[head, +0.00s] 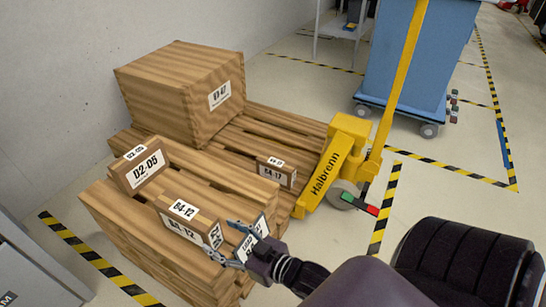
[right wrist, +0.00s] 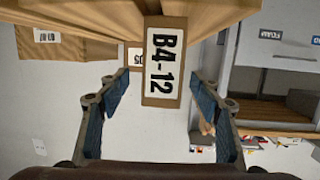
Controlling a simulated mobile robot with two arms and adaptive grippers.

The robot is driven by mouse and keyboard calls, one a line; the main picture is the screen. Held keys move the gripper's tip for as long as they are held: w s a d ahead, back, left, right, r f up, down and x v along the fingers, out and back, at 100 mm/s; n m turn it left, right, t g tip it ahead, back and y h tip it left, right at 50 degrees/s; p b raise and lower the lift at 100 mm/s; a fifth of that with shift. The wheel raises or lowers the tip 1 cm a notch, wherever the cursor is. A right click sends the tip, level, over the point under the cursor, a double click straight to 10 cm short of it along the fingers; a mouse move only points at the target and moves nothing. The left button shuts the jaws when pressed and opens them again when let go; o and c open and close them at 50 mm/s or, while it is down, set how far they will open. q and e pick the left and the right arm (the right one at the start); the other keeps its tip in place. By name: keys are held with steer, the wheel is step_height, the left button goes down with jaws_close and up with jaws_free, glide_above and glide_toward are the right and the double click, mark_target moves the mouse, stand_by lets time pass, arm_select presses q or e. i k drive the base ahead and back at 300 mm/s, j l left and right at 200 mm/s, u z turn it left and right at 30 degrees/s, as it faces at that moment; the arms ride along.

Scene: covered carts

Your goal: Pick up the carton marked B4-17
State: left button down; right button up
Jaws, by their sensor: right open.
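A small brown carton (head: 275,172) on the pallets, left of the yellow pallet jack, has a label that seems to end in 4-17; its first letter is unclear. A similar carton (head: 181,220) sits at the front of the near pallet stack. In the right wrist view, a carton (right wrist: 163,95) clearly reads B4-12. My right gripper (head: 232,242) is open and empty at the near stack's front right edge. In the right wrist view its fingers (right wrist: 160,88) stand either side of the B4-12 carton, with gaps. My left gripper is not in view.
A carton marked D2-05 (head: 139,167) and a large wooden crate (head: 180,92) are on the pallets (head: 130,222). The yellow pallet jack (head: 338,160) stands right of them. A blue covered cart (head: 420,60) is behind.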

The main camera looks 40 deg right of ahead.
mark_target(282, 172)
steer(key=l+z, duration=0.1)
steer(key=z, duration=1.2)
steer(key=i+j, duration=0.05)
